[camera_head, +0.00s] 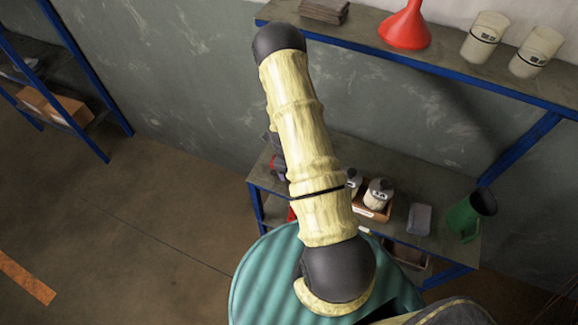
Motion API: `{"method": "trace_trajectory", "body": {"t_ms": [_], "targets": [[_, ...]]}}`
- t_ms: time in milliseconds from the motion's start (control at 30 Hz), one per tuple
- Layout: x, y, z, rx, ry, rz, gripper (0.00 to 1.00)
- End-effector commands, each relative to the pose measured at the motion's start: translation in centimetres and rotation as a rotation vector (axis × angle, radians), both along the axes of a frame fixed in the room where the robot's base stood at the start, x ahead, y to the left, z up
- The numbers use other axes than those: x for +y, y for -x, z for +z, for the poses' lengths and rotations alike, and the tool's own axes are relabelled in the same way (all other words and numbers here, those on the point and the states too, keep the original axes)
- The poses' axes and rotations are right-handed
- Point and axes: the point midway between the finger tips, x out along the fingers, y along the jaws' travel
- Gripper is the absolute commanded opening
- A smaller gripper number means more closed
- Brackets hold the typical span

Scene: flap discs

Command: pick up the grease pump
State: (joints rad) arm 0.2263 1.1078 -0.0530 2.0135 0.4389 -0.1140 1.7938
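I cannot make out a grease pump for certain. A green cylinder with a black open end (470,215) lies tilted at the right of the lower shelf, and I cannot tell if it is the pump. My arm, in a cream sleeve with black joints, rises through the middle of the view and hides part of the lower shelf. My gripper's fingers do not show. A small dark shape beside the arm's left edge is too hidden to name.
A lower shelf (448,243) holds white bottles in a box (372,207) and a grey block (419,219). An upper shelf (450,71) holds a red funnel (406,27) and two cream cups (484,37). A teal ribbed surface (262,280) is in front.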

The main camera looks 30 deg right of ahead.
Motion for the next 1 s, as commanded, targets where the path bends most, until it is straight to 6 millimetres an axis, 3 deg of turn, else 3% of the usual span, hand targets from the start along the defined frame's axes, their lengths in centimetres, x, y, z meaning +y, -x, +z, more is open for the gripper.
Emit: {"method": "trace_trajectory", "body": {"t_ms": [367, 733, 1000], "targets": [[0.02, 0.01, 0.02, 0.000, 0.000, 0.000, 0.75], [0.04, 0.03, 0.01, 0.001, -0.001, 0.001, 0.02], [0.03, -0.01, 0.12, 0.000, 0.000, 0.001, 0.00]]}}
